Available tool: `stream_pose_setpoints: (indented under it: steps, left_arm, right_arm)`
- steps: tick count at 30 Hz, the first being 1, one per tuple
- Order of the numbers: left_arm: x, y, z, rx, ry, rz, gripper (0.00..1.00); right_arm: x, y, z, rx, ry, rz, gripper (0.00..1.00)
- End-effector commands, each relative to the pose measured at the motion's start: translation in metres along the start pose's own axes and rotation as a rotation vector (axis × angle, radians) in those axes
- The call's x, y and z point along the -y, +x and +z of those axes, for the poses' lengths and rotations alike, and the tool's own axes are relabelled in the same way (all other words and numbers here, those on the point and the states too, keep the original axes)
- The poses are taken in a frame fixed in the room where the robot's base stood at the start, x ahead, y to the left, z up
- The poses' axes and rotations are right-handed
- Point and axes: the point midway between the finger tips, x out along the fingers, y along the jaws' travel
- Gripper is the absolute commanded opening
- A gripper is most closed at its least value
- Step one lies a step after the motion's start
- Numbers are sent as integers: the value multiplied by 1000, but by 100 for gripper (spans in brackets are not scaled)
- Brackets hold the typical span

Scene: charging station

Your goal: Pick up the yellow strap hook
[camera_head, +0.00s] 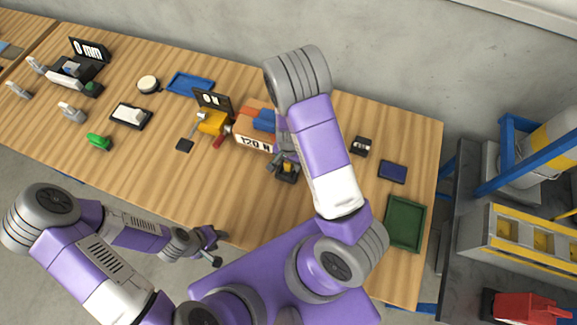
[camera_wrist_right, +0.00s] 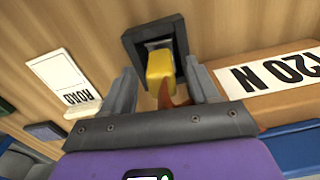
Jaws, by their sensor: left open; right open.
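The yellow strap hook (camera_wrist_right: 160,70) sits at a square black holder (camera_wrist_right: 128,42) on the wooden table; a brown part shows below its yellow body. In the head view the hook (camera_head: 288,168) is partly hidden by my right arm. My right gripper (camera_wrist_right: 159,80) is open, with one finger on each side of the hook; I cannot tell whether either finger touches it. My left gripper (camera_head: 214,246) is open and empty by the front edge of the table, away from the hook.
An orange block labelled 120 N (camera_head: 254,142) with blue parts stands just left of my right gripper. A yellow device (camera_head: 212,122) is further left. A green tray (camera_head: 405,223) and a dark blue pad (camera_head: 392,171) lie right. The table's front middle is clear.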

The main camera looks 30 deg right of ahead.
Motion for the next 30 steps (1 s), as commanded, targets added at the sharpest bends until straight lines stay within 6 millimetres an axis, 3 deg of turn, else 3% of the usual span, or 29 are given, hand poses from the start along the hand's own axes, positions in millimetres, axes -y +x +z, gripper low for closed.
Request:
stream_pose_setpoints:
  steps: [3, 11, 22, 30]
  left_arm:
    - [1, 3, 0, -1, 0, 0, 43]
    - [1, 2, 0, -1, 0, 0, 43]
    - [1, 2, 0, -1, 0, 0, 43]
    - [0, 1, 0, -1, 0, 0, 43]
  right_arm:
    - [0, 12, 0, 1, 1, 0, 60]
    - [0, 12, 0, 0, 0, -1, 58]
    - [0, 12, 0, 0, 0, -1, 1]
    - [1, 9, 0, -1, 0, -2, 1]
